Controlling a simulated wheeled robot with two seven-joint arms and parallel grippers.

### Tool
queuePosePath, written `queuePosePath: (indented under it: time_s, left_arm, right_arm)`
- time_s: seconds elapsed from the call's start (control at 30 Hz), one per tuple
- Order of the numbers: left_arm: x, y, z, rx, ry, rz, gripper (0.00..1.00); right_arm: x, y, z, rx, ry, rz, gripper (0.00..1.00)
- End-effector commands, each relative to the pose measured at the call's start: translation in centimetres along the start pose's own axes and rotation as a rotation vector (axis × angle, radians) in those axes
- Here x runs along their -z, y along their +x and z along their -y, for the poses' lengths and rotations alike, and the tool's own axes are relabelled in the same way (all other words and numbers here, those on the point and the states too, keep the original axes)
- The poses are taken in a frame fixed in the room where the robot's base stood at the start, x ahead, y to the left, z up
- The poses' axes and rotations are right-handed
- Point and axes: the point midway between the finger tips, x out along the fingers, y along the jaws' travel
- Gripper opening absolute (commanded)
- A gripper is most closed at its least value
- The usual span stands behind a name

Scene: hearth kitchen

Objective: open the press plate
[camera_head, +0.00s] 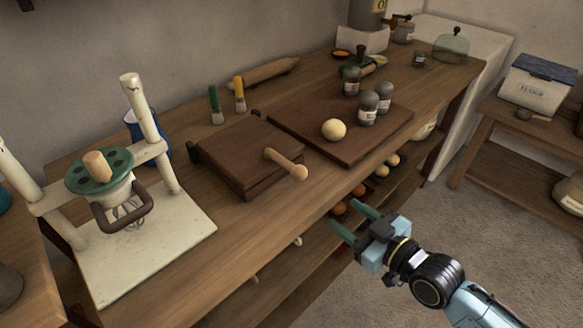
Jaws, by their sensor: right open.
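The wooden press (232,150) lies on the table in the middle of the view. Its upper plate lies flat on the lower one, so it looks closed. A light wooden handle (287,163) with a round knob sticks out from the plate to the right, towards the table's front edge. My right gripper (347,216) is open and empty. It is in front of the table's edge, to the lower right of the handle and apart from it. My left gripper is out of view.
A dark board (290,123) with a dough ball (333,130) and several grey shakers (368,107) is right of the press. Two brushes (239,95) stand behind it. A cream stand (115,250) is at left. A shelf below holds round items.

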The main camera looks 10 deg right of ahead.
Motion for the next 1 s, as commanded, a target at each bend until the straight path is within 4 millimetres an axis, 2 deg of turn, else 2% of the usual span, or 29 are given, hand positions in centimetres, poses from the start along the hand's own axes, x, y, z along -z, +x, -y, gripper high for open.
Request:
queuePosePath:
  time_s: [0.03,0.1,0.23,0.37,0.47,0.8,1.0]
  left_arm:
    - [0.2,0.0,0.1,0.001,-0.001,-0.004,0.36]
    - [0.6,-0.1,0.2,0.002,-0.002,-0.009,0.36]
    - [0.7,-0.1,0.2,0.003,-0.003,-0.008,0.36]
    - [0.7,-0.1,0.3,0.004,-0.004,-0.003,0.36]
    - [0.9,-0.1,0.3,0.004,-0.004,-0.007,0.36]
    - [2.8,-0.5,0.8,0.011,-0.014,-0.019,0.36]
    - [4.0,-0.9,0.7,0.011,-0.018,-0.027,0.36]
  right_arm:
    - [2.5,-0.3,0.7,0.024,-0.010,-0.052,0.50]
    - [5.1,-0.7,1.4,0.049,-0.017,-0.105,0.50]
    - [7.6,-1.2,2.2,0.074,-0.023,-0.157,0.50]
    - [8.3,-0.5,2.4,0.077,-0.023,-0.170,0.50]
    - [8.5,0.8,2.5,0.076,-0.022,-0.171,0.50]
    - [9.6,7.7,3.0,0.075,-0.021,-0.170,0.50]
    - [10.0,10.6,3.2,0.076,-0.023,-0.167,0.50]
